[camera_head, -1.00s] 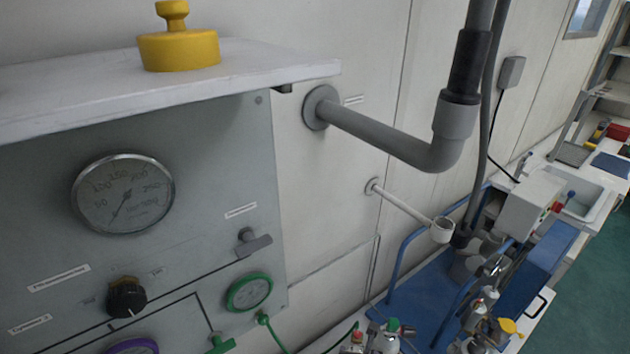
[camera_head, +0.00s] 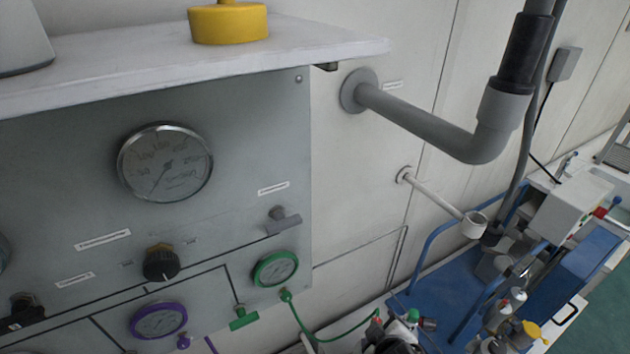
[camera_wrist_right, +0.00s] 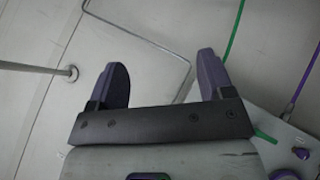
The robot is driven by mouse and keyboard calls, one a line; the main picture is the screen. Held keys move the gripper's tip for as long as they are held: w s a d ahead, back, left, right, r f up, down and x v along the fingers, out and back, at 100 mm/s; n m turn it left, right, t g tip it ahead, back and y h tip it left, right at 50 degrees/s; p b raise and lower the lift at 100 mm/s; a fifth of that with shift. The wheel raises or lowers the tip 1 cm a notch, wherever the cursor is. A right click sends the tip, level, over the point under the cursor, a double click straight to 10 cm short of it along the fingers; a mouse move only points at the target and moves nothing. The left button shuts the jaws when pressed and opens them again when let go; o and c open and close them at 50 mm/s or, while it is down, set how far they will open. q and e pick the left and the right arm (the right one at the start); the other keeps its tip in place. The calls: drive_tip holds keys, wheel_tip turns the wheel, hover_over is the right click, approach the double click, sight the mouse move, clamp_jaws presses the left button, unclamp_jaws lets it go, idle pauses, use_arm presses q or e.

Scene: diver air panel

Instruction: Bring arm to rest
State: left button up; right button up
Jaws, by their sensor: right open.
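My right gripper (camera_wrist_right: 163,80) shows in the right wrist view with its two dark purple fingers spread apart. Nothing is between the fingers. It faces the pale wall, with a thin rectangular outline on the wall ahead of it. Neither gripper shows in the head view, and the left gripper is in no view. The grey air panel (camera_head: 255,130) fills the left of the head view, with a large round gauge (camera_head: 165,163), a black knob (camera_head: 161,264), a green-rimmed gauge (camera_head: 275,269) and a purple-rimmed gauge (camera_head: 158,321).
A white shelf (camera_head: 130,72) above the panel holds a yellow knobbed weight (camera_head: 228,24). A thick grey pipe (camera_head: 425,125) and a thinner pipe (camera_head: 436,199) stick out from the wall. A blue-framed cart (camera_head: 425,295) with equipment stands at lower right.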

drive_tip(key=s+d+m+g+y, duration=0.1)
drive_tip(key=s+d+m, duration=0.15)
drive_tip(key=s, duration=0.35)
drive_tip(key=s+d+m, duration=0.2)
drive_tip(key=s+m, duration=0.1)
drive_tip(key=s, duration=0.4)
drive_tip(key=s+d+f+m+g, duration=0.1)
drive_tip(key=s+f+g, duration=0.1)
drive_tip(key=s+f, duration=0.45)
drive_tip(key=s+d+f+m+g, duration=0.15)
drive_tip(key=s+f, duration=0.25)
drive_tip(key=s, duration=0.5)
wheel_tip(320, 180, up, 20)
drive_tip(key=g+p, duration=0.1)
drive_tip(key=p, duration=1.9)
wheel_tip(320, 180, down, 45)
drive_tip(key=b, duration=4.3)
drive_tip(key=shift+d+r+n+b, duration=0.15)
drive_tip(key=shift+r+n+b, duration=0.05)
drive_tip(key=shift+n+b, duration=0.2)
drive_tip(key=shift+s+r, duration=0.1)
drive_tip(key=shift+c, duration=0.4)
